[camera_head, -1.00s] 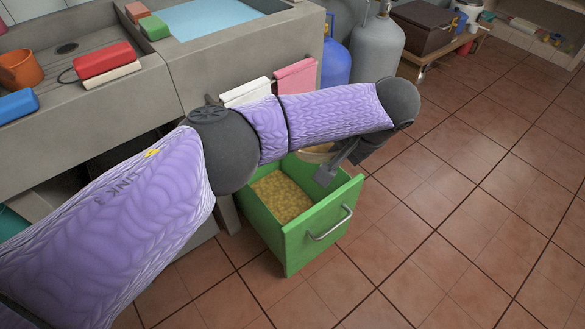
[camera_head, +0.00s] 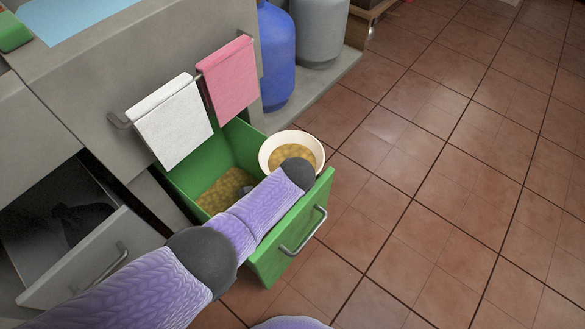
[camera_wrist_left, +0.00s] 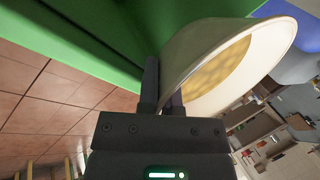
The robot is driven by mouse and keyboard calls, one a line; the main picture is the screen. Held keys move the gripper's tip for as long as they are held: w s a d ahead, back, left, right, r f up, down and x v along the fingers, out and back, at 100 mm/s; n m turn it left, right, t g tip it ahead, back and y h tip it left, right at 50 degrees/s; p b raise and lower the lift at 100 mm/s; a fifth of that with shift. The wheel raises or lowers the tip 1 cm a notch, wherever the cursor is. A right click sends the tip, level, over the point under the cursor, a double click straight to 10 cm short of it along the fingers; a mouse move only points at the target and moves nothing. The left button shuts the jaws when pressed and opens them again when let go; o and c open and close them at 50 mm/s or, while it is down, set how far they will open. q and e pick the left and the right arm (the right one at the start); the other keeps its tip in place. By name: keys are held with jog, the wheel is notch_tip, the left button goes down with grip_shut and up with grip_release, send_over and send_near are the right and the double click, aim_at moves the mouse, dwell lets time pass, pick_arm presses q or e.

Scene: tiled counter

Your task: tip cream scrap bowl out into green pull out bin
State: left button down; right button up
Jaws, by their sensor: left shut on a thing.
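The cream scrap bowl (camera_head: 264,158) is near the right rim of the green pull out bin, with yellow-brown scraps inside. It looks roughly upright in the head view. In the wrist view the bowl (camera_wrist_left: 205,55) fills the upper right, its wall between the fingers of my left gripper (camera_wrist_left: 163,92), which is shut on it. My left wrist hides that gripper in the head view. The green bin (camera_head: 277,243) is pulled out, and similar yellow-brown scraps lie inside it. My forearm crosses over its front part. My right gripper is not in view.
White (camera_head: 172,122) and pink (camera_head: 228,78) cloths hang on a rail above the back of the bin. A grey drawer (camera_head: 85,262) stands partly open at the left. A blue gas cylinder (camera_head: 276,55) stands behind. The tiled floor at the right is clear.

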pick_arm(q)
jog(key=shift+s+a+f+h, duration=0.15)
jog(key=shift+a+f+h, duration=0.1)
jog(key=shift+a+h, duration=0.15)
jog(key=s+a+r+n+t+h+b, duration=0.1)
jog(key=a+n+t+h+b, duration=0.1)
jog(key=a+h, duration=0.4)
jog(key=shift+s+r+h, duration=0.15)
jog(key=shift+r+h, duration=0.05)
jog(key=shift+h, duration=0.5)
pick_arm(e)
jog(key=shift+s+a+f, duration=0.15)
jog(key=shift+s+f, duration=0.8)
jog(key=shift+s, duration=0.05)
pick_arm(q)
jog(key=shift+f+b, duration=0.1)
jog(key=shift+b, duration=0.4)
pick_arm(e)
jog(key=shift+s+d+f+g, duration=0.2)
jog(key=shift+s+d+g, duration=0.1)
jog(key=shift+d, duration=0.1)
